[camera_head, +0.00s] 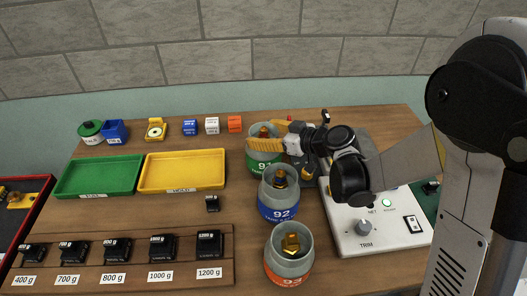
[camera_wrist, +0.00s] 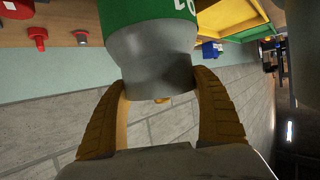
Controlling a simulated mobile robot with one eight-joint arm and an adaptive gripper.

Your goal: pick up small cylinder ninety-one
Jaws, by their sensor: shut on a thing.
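Small cylinder ninety-one (camera_head: 263,158) is a grey can with a green band and a brass top. It stands upright at the back of a row of cylinders, and part of it is hidden behind my gripper. My gripper (camera_head: 268,138) has its yellow fingers around the grey upper part. In the wrist view the fingers (camera_wrist: 163,85) press on both sides of the grey neck (camera_wrist: 150,55), with the green band beyond. I cannot tell whether its base touches the table.
Blue cylinder 92 (camera_head: 278,205) stands close in front, and orange cylinder 93 (camera_head: 289,266) nearer still. A white scale (camera_head: 366,240) is at the right. Green (camera_head: 75,190) and yellow (camera_head: 160,187) trays lie left. Black weights (camera_head: 162,246) line the front-left rack.

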